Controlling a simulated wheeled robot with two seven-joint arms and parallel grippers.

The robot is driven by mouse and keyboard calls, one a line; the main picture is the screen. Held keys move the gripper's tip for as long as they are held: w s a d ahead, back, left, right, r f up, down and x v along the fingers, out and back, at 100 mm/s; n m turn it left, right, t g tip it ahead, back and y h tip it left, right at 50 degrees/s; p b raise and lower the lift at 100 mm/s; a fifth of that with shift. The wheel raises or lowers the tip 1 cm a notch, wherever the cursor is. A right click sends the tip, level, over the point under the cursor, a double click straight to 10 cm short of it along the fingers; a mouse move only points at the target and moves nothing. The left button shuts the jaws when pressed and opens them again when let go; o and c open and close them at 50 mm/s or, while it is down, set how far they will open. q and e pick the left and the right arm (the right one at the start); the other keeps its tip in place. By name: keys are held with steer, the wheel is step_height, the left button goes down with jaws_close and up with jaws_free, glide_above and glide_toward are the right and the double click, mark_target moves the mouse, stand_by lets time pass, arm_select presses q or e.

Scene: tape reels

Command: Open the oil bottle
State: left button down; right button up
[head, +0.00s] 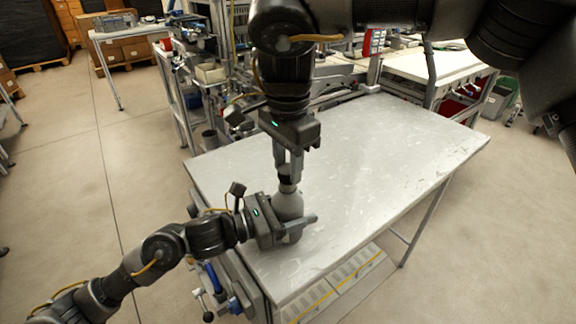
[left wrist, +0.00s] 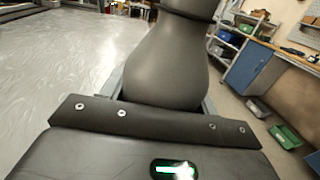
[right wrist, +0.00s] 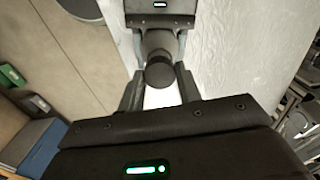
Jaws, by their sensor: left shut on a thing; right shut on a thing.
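The oil bottle (head: 289,207) is grey with a rounded body and a narrow neck. It stands on the metal table near its front left edge. My left gripper (head: 301,226) is shut on the bottle's body from the left; the grey body (left wrist: 165,68) fills the middle of the left wrist view between the fingers. My right gripper (head: 288,176) points down from above and is shut on the dark cap (head: 286,182) at the bottle's top. The cap (right wrist: 160,73) also shows between the fingers in the right wrist view. Whether it is loosened cannot be told.
The metal table (head: 380,150) is otherwise bare, with free room to the right of the bottle. A shelf rack with boxes (head: 210,72) stands behind its left end. A white workbench (head: 425,65) stands behind it at the right.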

mark_target(288, 168)
steer(key=shift+r, duration=0.2)
steer(key=shift+r, duration=1.9)
arm_select(q)
steer(key=shift+c, duration=1.5)
jaws_free()
steer(key=shift+a, duration=0.1)
arm_select(e)
steer(key=shift+f, duration=0.1)
arm_select(q)
steer(key=shift+s+a+f, duration=0.1)
steer(key=shift+s+a, duration=0.05)
steer(key=shift+a, duration=0.15)
arm_select(e)
steer(key=shift+f, duration=0.1)
arm_select(q)
steer(key=b+v, duration=0.2)
steer(key=v, duration=0.8)
steer(key=shift+a+b, duration=0.15)
steer(key=shift+b, duration=0.2)
arm_select(e)
step_height(288, 168, down, 2)
steer(key=shift+f, duration=0.2)
arm_select(q)
steer(key=shift+s+a, duration=0.2)
steer(key=shift+a, duration=0.2)
